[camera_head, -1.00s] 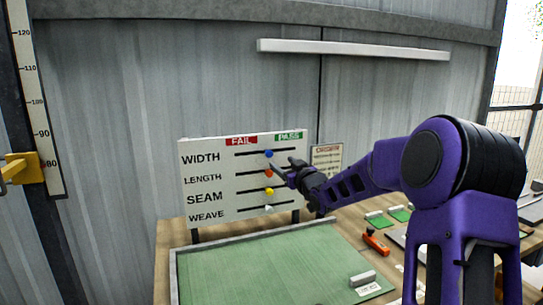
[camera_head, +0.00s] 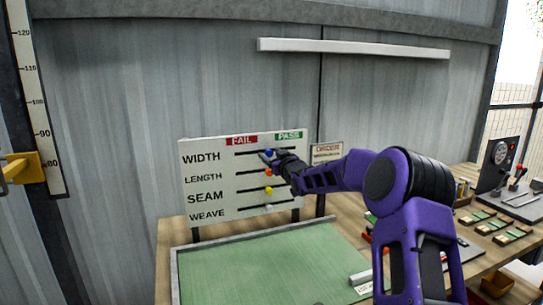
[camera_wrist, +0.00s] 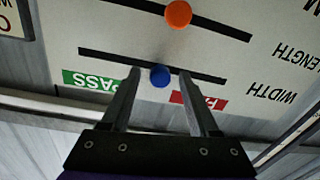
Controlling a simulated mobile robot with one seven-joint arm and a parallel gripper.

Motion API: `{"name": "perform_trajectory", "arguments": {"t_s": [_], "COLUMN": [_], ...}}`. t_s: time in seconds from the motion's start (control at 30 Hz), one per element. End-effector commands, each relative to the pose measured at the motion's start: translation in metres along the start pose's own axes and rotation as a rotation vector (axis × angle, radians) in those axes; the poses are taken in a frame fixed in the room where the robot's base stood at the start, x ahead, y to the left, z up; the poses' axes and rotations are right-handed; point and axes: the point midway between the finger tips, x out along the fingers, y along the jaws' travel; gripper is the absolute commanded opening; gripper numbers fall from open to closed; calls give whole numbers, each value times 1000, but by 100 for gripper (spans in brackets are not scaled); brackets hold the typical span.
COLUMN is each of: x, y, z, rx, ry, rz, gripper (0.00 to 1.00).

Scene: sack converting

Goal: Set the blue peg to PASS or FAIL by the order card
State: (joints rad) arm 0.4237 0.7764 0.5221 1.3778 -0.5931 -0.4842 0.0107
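The blue peg (camera_head: 269,153) sits in the WIDTH slot of the white board (camera_head: 215,205), near the slot's middle, between the red FAIL label (camera_head: 242,140) and the green PASS label (camera_head: 289,135). My gripper (camera_head: 268,157) is at the board beside this peg. In the wrist view, which is upside down, the blue peg (camera_wrist: 160,75) lies between my two spread fingers, with gaps on both sides. The order card (camera_head: 327,153) stands right of the board; its small text is too blurred to read and my arm covers its lower part.
The orange peg (camera_wrist: 178,14) is in the LENGTH slot close to my gripper. Yellow (camera_head: 268,190) and white (camera_head: 268,208) pegs sit in the SEAM and WEAVE slots. A green mat (camera_head: 270,265) lies before the board. Tools and a gauge panel (camera_head: 500,158) stand at the right.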

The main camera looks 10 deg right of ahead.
Motion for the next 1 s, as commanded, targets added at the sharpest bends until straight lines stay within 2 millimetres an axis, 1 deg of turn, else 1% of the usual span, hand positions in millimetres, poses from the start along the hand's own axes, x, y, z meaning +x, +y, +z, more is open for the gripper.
{"name": "perform_trajectory", "arguments": {"t_s": [0.03,0.17,0.2,0.27,0.3,0.33,1.0], "x": [0,0,0,0,0,0,0], "y": [0,0,0,0,0,0,0], "z": [0,0,0,0,0,0,0], "rx": [0,0,0,0,0,0,0], "ry": [0,0,0,0,0,0,0], "rz": [0,0,0,0,0,0,0], "gripper": [51,28,21,10,3,0,0]}}
